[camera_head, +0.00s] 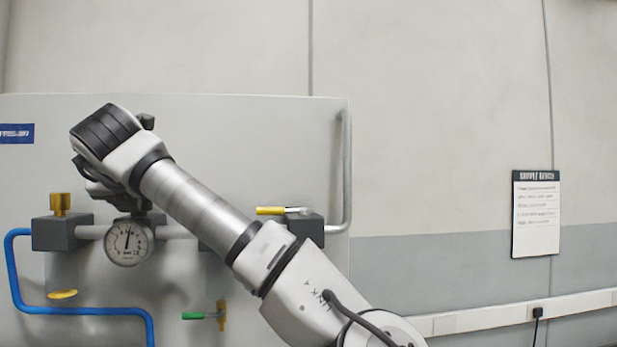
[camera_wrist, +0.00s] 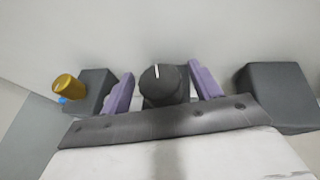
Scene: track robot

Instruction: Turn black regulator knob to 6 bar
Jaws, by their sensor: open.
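The black regulator knob (camera_wrist: 157,79) is in the middle of the wrist view, on a dark block, with a white line on its top pointing nearly straight up in the picture. My gripper (camera_wrist: 161,71) is open, with one purple finger on either side of the knob and visible gaps between. I cannot tell how deep the fingers reach along it. In the head view my wrist covers the knob. The round pressure gauge (camera_head: 129,242) shows below my wrist, its needle pointing nearly straight up; its numbers are too small to read.
A brass-coloured fitting (camera_head: 60,204) sits on a dark block at left, with a blue hose (camera_head: 18,275) below. A yellow-handled valve (camera_head: 271,211) is right of the gauge, and a green-handled valve (camera_head: 193,316) is lower. A grey pipe (camera_head: 346,170) edges the panel.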

